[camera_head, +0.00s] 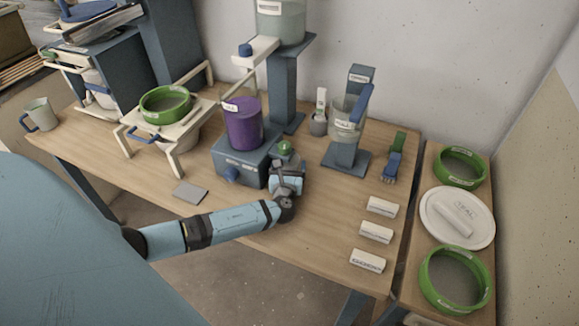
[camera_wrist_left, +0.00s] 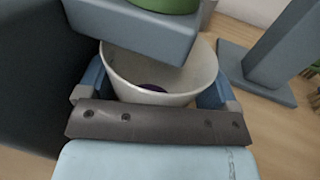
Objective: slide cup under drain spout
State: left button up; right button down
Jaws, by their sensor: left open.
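A pale cup (camera_wrist_left: 120,70) shows from above in the wrist view, with a little purple at its bottom. The blue-grey drain spout (camera_wrist_left: 135,27), with a green knob (camera_wrist_left: 160,4) on top, overhangs the far part of the cup's mouth. My left gripper (camera_wrist_left: 152,88) is open, with one finger on each side of the cup; whether they touch it is unclear. In the head view my left gripper (camera_head: 287,168) is beside the blue-grey stand (camera_head: 235,163) of the purple bucket (camera_head: 243,125), just below the green knob (camera_head: 285,147). The cup is not discernible there. My right gripper is not in view.
A post stand (camera_head: 346,158) with a clear container stands to the right. White labelled blocks (camera_head: 375,232) lie near the table's right edge. A grey mug (camera_head: 40,115) stands far left. A green sieve (camera_head: 165,105) sits on a white rack. The table's front edge passes under my arm.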

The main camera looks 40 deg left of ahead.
pick_arm(q)
jog(key=shift+s+a, duration=0.15)
jog(key=shift+a, duration=0.2)
jog(key=shift+s+d+f, duration=0.15)
jog(key=v, duration=1.3)
jog(key=shift+d, duration=0.4)
jog(key=shift+s, duration=0.1)
